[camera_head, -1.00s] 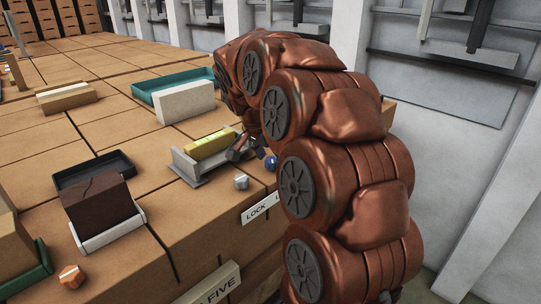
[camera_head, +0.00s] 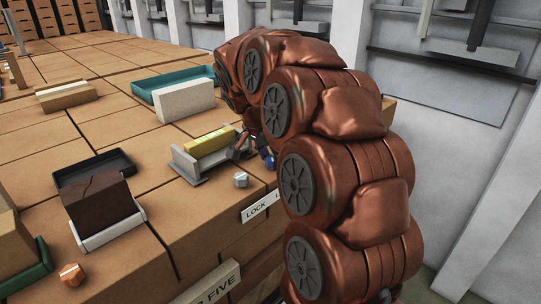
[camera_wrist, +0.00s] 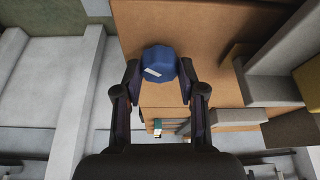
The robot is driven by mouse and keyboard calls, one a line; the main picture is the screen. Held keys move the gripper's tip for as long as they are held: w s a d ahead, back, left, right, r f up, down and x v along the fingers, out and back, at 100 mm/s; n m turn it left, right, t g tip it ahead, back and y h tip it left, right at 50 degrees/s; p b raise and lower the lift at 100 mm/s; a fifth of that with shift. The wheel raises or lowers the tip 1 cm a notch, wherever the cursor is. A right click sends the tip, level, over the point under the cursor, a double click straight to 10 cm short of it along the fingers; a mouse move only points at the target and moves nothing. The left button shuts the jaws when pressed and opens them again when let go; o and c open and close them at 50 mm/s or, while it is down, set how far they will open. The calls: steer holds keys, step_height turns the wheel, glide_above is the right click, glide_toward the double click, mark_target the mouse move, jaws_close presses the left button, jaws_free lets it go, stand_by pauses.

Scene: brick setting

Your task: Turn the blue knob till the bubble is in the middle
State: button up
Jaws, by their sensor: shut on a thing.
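The blue knob (camera_wrist: 158,60), faceted with a white mark, sits between my fingertips in the wrist view. My gripper (camera_wrist: 159,72) is shut on it, one finger on each side. In the head view the blue knob (camera_head: 269,161) shows at the block's edge, partly hidden by my gripper and arm. Left of it, the yellow level (camera_head: 209,142) with a pale greenish vial lies on a grey bracket (camera_head: 187,168). The bubble is too small to make out.
A grey knob (camera_head: 241,180) is near the bracket and an orange knob (camera_head: 72,274) is at front left. A white block (camera_head: 184,101) and teal tray (camera_head: 147,87) stand behind. A cracked dark brick (camera_head: 100,203) rests on a white holder at left.

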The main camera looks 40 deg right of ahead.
steer(key=n+b, duration=0.1)
steer(key=n+t+b, duration=0.1)
steer(key=n, duration=0.1)
steer(key=shift+s+f+n+b, duration=0.1)
steer(key=shift+f+n+b, duration=0.05)
steer(key=shift+n+b, duration=0.2)
steer(key=n+t+y+b, duration=0.1)
steer(key=n, duration=0.2)
steer(key=shift+d+n+t, duration=0.1)
steer(key=shift+n+t, duration=0.15)
steer(key=shift+t, duration=0.05)
steer(key=n+y, duration=0.1)
steer(key=n, duration=0.2)
steer(key=shift+s+n+t+b, duration=0.1)
steer(key=shift+n+t+b, duration=0.2)
steer(key=shift+d+r+n+y, duration=0.1)
steer(key=shift+n+y, duration=0.4)
steer(key=shift+n, duration=0.5)
steer(key=shift+d+r+n+y, duration=0.1)
steer(key=shift+n+y, duration=0.4)
steer(key=shift+n, duration=0.5)
steer(key=o, duration=1.1)
steer(key=shift+o, duration=0.2)
